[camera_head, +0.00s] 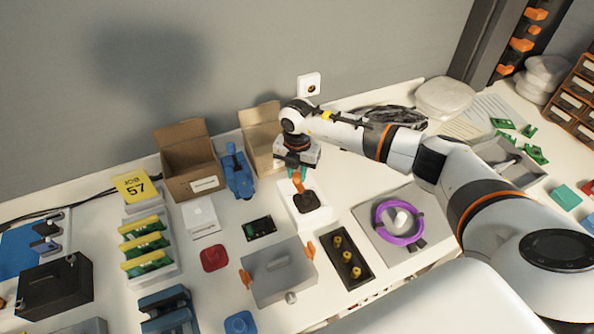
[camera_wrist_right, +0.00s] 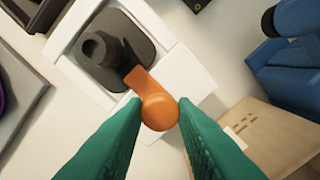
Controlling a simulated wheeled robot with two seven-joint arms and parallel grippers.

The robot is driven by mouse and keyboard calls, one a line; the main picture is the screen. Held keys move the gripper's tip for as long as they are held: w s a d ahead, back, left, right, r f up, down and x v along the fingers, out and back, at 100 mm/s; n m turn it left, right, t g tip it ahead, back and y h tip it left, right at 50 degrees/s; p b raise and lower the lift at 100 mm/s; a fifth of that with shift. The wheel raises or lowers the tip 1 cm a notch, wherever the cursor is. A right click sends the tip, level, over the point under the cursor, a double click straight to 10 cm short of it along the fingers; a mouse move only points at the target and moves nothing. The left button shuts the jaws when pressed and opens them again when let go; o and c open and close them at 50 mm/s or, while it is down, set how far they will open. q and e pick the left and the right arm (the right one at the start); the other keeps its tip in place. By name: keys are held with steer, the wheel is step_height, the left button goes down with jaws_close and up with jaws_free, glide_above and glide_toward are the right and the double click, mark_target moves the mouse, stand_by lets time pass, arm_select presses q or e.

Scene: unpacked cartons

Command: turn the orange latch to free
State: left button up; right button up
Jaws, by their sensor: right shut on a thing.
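The orange latch (camera_head: 299,182) sits on a white block (camera_head: 291,211) with a dark square plate (camera_head: 306,201) beneath it. In the right wrist view the latch (camera_wrist_right: 157,105) is a short arm with a rounded end, reaching from beside the dark round post (camera_wrist_right: 104,49). My right gripper (camera_head: 297,174) comes down on it from above. Its green fingertips (camera_wrist_right: 159,110) are closed on either side of the rounded end. My left gripper does not show in either view.
Open cartons (camera_head: 190,158) and a blue clamp-like tool (camera_head: 237,172) stand behind and left. A grey box with orange side latches (camera_head: 277,275) lies in front. A dark tray with brass knobs (camera_head: 343,258) and a purple ring (camera_head: 387,222) are to the right.

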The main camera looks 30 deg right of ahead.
steer(key=shift+n, duration=0.3)
steer(key=n+b, duration=0.2)
steer(key=n, duration=0.1)
steer(key=shift+n+b, duration=0.3)
steer(key=shift+n, duration=0.1)
steer(key=n+b, duration=0.2)
steer(key=n, duration=0.2)
steer(key=shift+n+b, duration=0.3)
steer(key=n+b, duration=0.3)
steer(key=n, duration=0.2)
steer(key=shift+w+r+n+b, duration=0.1)
steer(key=shift+n+b, duration=0.75)
steer(key=shift+n, duration=1.05)
steer(key=o, duration=1)
